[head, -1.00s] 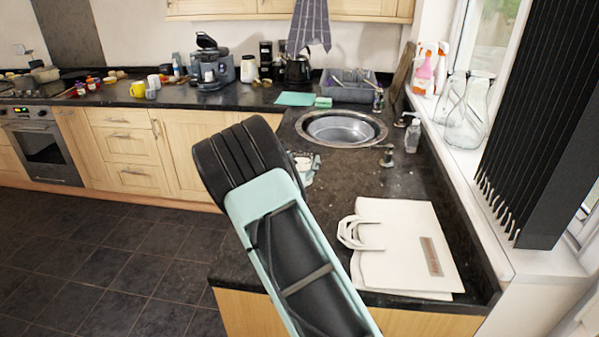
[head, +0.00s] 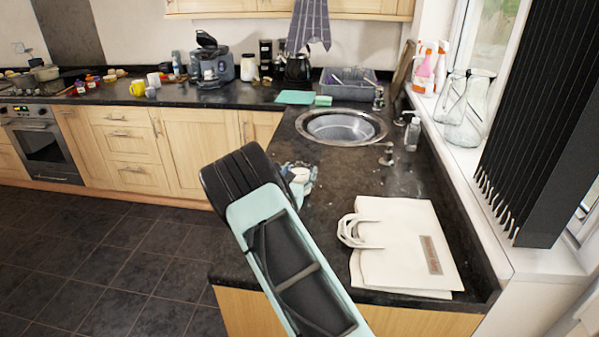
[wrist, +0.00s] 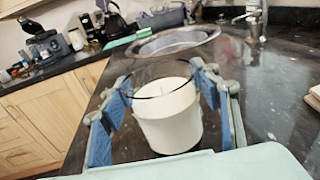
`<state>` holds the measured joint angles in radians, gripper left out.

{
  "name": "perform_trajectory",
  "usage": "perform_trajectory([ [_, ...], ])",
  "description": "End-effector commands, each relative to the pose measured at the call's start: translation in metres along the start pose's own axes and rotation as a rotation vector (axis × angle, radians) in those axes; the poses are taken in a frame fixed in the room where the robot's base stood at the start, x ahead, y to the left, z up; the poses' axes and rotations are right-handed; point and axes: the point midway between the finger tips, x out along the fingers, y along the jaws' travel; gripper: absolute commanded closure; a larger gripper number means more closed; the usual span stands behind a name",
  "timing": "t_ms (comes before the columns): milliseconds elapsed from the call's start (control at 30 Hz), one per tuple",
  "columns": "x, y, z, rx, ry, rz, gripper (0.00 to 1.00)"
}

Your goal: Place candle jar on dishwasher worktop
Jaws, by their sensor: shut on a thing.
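The candle jar (wrist: 168,118) is clear glass with white wax and stands upright in the wrist view. My gripper (wrist: 160,78) is shut on it, with blue finger pads on both sides of the glass. In the head view, my gripper (head: 300,178) is mostly hidden behind my arm, over the left edge of the dark granite worktop (head: 335,200). The worktop also shows under and beyond the jar in the wrist view (wrist: 270,105). I cannot tell whether the jar's base touches the worktop.
A white bag (head: 400,245) lies flat on the near worktop. A round sink (head: 342,127) and taps are beyond, with a soap bottle (head: 412,134) by the window side. The worktop between bag and sink is largely clear.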

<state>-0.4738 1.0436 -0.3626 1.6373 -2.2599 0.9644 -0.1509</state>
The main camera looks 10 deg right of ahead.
Motion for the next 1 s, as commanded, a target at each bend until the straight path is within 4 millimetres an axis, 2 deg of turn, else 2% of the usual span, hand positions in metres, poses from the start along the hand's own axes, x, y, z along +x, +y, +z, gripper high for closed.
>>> perform_trajectory([
  [33, 0.000, 0.000, -0.002, 0.001, -0.003, 0.000, 0.79],
  [67, 0.000, 0.000, -0.002, 0.000, 0.000, 0.000, 0.40],
  [200, 0.000, 0.000, -0.001, 0.000, 0.000, 0.000, 0.25],
  [600, 0.000, 0.000, 0.005, 0.000, 0.000, 0.000, 0.25],
  [767, -0.025, 0.001, 0.001, -0.001, 0.002, 0.002, 0.25],
  [1000, -0.077, 0.002, 0.001, 0.000, 0.002, 0.003, 0.25],
])
